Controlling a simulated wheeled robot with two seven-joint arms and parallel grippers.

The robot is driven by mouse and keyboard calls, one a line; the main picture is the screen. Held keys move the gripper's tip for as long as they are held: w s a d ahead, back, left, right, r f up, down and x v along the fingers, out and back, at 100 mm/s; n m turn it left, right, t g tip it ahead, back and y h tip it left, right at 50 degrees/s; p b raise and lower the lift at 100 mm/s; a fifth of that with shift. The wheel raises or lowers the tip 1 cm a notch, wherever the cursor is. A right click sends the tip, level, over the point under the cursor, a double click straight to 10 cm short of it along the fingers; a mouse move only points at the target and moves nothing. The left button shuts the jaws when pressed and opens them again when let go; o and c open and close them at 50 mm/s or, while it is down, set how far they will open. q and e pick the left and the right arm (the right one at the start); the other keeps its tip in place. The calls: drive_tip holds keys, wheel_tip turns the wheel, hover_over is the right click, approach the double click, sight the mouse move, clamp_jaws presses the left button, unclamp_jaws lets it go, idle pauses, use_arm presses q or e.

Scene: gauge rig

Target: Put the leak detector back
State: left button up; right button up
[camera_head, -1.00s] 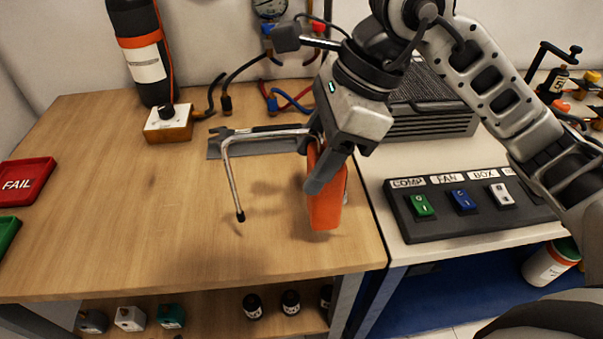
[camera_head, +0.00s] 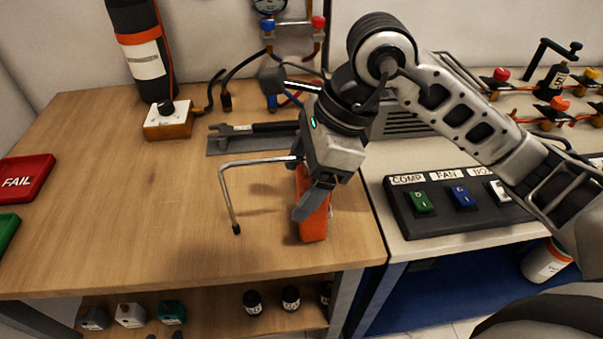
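The leak detector (camera_head: 315,225) is an orange handheld body with a thin bent metal probe. The probe reaches out to the left, and its dark tip points down at the bench. My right gripper (camera_head: 310,200) comes from above and is shut on the orange body, hiding its upper part. The body is roughly upright near the right edge of the wooden bench (camera_head: 130,220). I cannot tell whether its bottom touches the wood. My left gripper is not in view.
A wrench lies on a grey mat (camera_head: 225,147) behind the detector. A knobbed box (camera_head: 167,122) and a black cylinder (camera_head: 140,60) stand at the back left. The red FAIL tray (camera_head: 25,180) is far left. A switch panel (camera_head: 440,225) is right. The bench's middle is clear.

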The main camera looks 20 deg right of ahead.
drive_tip(key=shift+r, duration=0.1)
drive_tip(key=shift+r+p, duration=0.2)
drive_tip(key=shift+p, duration=0.1)
drive_tip(key=v, duration=1.2)
drive_tip(key=shift+f, duration=0.15)
